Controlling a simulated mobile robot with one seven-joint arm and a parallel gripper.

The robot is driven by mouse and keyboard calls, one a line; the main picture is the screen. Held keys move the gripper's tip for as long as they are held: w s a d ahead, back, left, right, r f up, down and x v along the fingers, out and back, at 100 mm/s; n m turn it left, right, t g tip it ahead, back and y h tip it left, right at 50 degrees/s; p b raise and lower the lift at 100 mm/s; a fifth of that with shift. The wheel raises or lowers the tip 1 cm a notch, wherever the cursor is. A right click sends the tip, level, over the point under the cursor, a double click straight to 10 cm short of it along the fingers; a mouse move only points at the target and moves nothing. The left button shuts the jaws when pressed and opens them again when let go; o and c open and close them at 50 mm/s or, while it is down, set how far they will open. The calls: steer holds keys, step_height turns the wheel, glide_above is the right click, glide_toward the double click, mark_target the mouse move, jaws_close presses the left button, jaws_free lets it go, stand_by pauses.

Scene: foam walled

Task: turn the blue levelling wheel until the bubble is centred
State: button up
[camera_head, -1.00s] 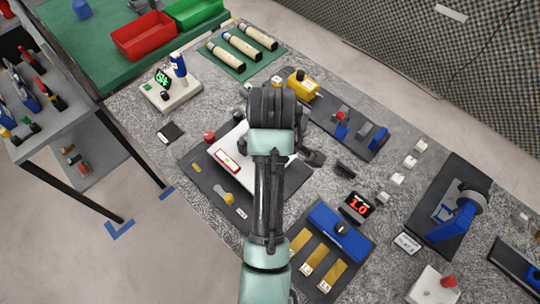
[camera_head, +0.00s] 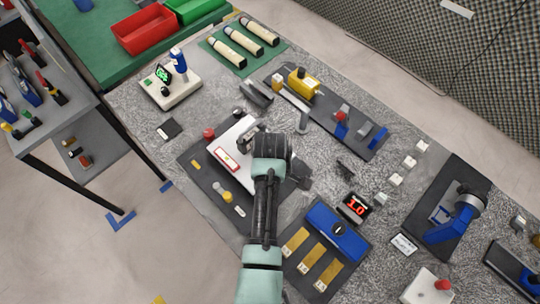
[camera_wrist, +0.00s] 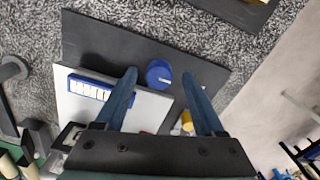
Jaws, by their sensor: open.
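The blue levelling wheel (camera_wrist: 159,73) is a round blue knob on a dark base (camera_wrist: 130,42), beside the edge of a white plate (camera_wrist: 152,108). In the wrist view it appears between the spread fingers of my open, empty gripper (camera_wrist: 159,77); contact cannot be told. In the head view my arm seems to hide this wheel. A blue-framed strip (camera_wrist: 88,89) with white marks lies on the plate. The head view shows a red-framed vial (camera_head: 227,158) on the white plate (camera_head: 241,132). No bubble can be made out clearly.
A red knob (camera_head: 209,133) and a yellow knob (camera_head: 227,196) stand by the plate's other edges. A blue block with brass strips (camera_head: 337,231) and a red-digit display (camera_head: 355,207) are at right. A yellow fixture (camera_head: 302,82) stands behind.

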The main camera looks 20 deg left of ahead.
steer(key=shift+f, duration=0.2)
jaws_close()
stand_by(0.3)
steer(key=shift+m, duration=0.3)
steer(key=m+p, duration=0.1)
steer(key=m, duration=0.2)
steer(key=shift+r, duration=0.1)
steer(key=m+p, duration=0.1)
steer(key=m, duration=0.2)
steer(key=shift+w+m, duration=0.1)
steer(key=shift+m, duration=0.2)
steer(key=m+p, duration=0.1)
steer(key=m, duration=0.5)
steer(key=shift+p, duration=0.3)
steer(key=shift+m, duration=0.3)
